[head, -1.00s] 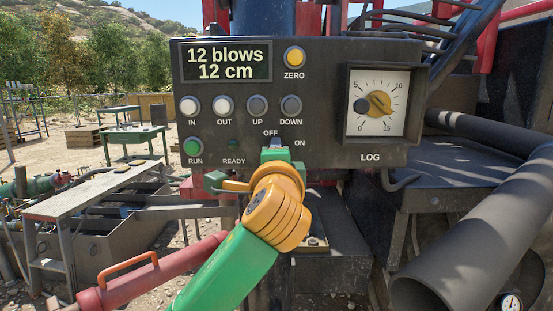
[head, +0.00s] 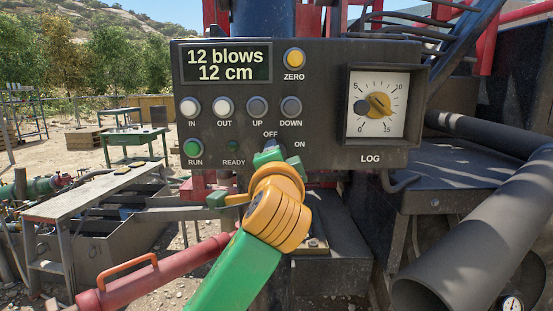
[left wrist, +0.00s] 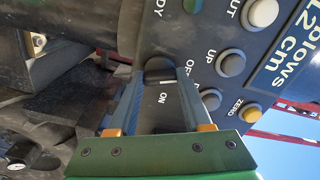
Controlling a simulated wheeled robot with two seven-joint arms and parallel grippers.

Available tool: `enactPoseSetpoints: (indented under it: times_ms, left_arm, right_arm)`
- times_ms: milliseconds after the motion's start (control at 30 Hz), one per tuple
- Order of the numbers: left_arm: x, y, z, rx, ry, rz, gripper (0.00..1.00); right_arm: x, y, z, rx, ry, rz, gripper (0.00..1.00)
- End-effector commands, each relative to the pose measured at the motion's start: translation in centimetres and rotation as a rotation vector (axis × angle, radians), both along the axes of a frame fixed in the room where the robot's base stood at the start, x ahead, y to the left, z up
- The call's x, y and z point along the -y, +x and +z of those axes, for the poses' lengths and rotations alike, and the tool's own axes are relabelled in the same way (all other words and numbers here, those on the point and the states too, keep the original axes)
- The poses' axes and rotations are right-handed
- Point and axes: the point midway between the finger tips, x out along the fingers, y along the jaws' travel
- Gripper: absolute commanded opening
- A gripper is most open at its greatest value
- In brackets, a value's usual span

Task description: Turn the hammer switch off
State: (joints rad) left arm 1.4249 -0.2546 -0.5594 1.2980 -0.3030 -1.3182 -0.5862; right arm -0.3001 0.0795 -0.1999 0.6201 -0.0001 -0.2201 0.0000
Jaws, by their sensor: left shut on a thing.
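The hammer switch sits on the dark control panel (head: 340,130), below the OFF label (head: 270,134) and left of the ON label (head: 299,144). In the head view it is mostly hidden by my left gripper (head: 277,156), which reaches up to it from below. In the left wrist view the dark switch (left wrist: 159,66) lies between the fingertips of my left gripper (left wrist: 160,78), which is shut on it. The ON label shows between the fingers there, and OFF is partly covered by one finger. I cannot tell the switch's exact position. My right gripper is not in view.
A ZERO button (head: 294,58), IN, OUT, UP and DOWN buttons, and a green RUN button (head: 193,147) surround the switch. A LOG dial (head: 378,106) is at the right. The display (head: 227,64) reads 12 blows, 12 cm. A thick pipe (head: 480,245) lies lower right.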

Motion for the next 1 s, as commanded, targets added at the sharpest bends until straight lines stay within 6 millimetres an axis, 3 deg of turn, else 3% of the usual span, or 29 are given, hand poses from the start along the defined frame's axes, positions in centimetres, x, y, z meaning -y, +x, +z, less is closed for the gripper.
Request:
enactPoseSetpoints:
  times_ms: [133,167,267,567,800,1000]
  left_arm:
    - [0.0,0.0,-0.3,-0.007,-0.001,-0.001,0.0]
    - [0.0,0.0,-0.3,-0.007,-0.001,-0.001,0.52]
    - [0.0,0.0,-0.2,-0.006,-0.001,0.0,0.79]
    - [0.0,-0.2,-0.2,-0.002,0.0,-0.001,0.8]
    - [0.1,-4.8,-0.6,0.002,-0.002,-0.003,0.8]
    - [0.0,-7.0,-0.3,-0.003,-0.001,-0.001,0.8]
  right_arm:
    - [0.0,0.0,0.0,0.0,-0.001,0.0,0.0]
    - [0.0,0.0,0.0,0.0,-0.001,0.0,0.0]
    - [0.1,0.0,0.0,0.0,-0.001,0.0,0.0]
    - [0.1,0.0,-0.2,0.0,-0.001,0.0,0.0]
    - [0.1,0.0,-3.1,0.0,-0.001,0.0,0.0]
    - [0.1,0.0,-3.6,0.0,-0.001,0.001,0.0]
